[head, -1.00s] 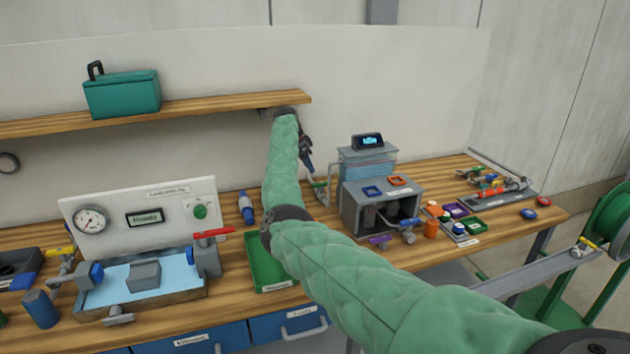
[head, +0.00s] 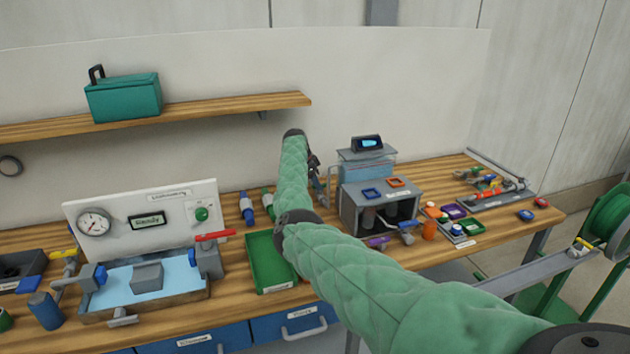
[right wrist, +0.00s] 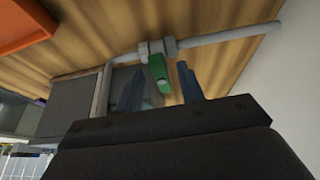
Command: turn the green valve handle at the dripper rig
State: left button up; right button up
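In the right wrist view, the green valve handle (right wrist: 159,72) hangs from a grey fitting on a pale pipe (right wrist: 220,37). My right gripper (right wrist: 161,68) is open, with one dark finger on each side of the handle. I see no clear contact between fingers and handle. In the head view, my right gripper (head: 315,165) is mostly hidden behind my green-sleeved arm, just left of the water tank and the grey rig box (head: 350,209). The handle cannot be made out there. My left gripper is not in view.
A green tray (head: 268,272) and a blue bottle (head: 246,208) are left of my arm. A panel with a gauge (head: 94,222) and a red-handled valve (head: 214,236) stand farther left. Small coloured parts lie right of the rig. A wooden shelf (head: 200,107) hangs above.

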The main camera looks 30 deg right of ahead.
jog(key=shift+c, duration=0.2)
grip_shut()
jog(key=n+t+p, duration=0.1)
jog(key=n, duration=0.1)
jog(key=s+n+p, duration=0.1)
jog(key=n+p, duration=0.1)
jog(key=shift+r+n+t, duration=0.15)
jog(key=shift+n+t, duration=0.25)
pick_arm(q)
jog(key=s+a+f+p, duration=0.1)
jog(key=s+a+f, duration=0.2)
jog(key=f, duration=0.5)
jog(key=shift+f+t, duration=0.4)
pick_arm(e)
jog(key=shift+s+d+n+t, duration=0.15)
jog(key=shift+n+t, duration=0.35)
jog(key=shift+n, duration=0.6)
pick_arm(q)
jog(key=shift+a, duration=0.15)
pick_arm(e)
jog(key=shift+o, duration=0.2)
grip_release()
